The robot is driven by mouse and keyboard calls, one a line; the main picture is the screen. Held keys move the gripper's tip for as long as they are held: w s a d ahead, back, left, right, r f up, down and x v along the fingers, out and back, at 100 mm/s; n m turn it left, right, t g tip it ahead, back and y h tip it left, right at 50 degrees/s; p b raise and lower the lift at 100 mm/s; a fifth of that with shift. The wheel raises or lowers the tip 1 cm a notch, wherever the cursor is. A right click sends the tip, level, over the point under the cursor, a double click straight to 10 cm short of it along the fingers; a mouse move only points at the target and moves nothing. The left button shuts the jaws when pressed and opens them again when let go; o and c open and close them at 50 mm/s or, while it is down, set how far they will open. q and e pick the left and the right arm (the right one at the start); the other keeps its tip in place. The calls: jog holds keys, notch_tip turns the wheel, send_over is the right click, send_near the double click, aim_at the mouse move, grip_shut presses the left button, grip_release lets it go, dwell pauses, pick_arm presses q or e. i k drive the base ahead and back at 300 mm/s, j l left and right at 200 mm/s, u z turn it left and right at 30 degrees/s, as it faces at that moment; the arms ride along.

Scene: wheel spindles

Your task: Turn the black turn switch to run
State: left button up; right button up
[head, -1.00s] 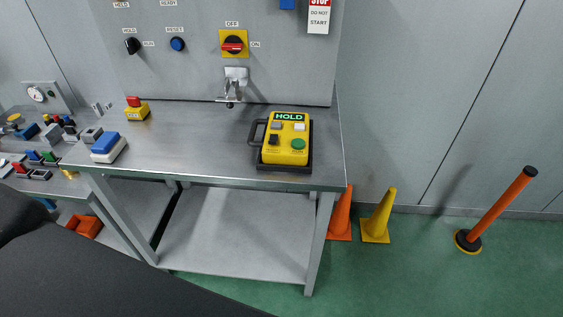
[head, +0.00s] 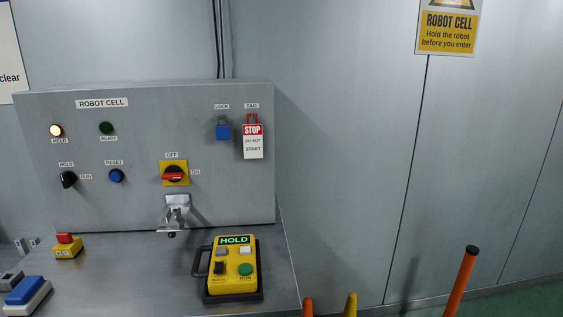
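The black turn switch (head: 68,180) is on the left of the grey control panel, with a HOLD label above it and a RUN label to its right. Its knob looks tilted toward the upper left, toward HOLD. Above it the HOLD lamp (head: 56,131) glows, and the green READY lamp (head: 106,128) looks dark. Neither of my grippers is in view.
The panel (head: 150,140) also carries a blue RESET button (head: 116,176), a red-and-yellow OFF/ON switch (head: 174,174), a blue padlock (head: 222,131) and a STOP tag (head: 253,140). On the bench (head: 130,275) stand a yellow pendant reading HOLD (head: 233,265), a red-topped yellow button box (head: 68,247) and a blue-and-white block (head: 27,295).

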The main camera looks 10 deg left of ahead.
aim_at(68, 178)
jog(key=u, duration=1.55)
jog(key=i+j+u, duration=0.1)
jog(key=j+u, duration=0.15)
jog(key=j, duration=0.85)
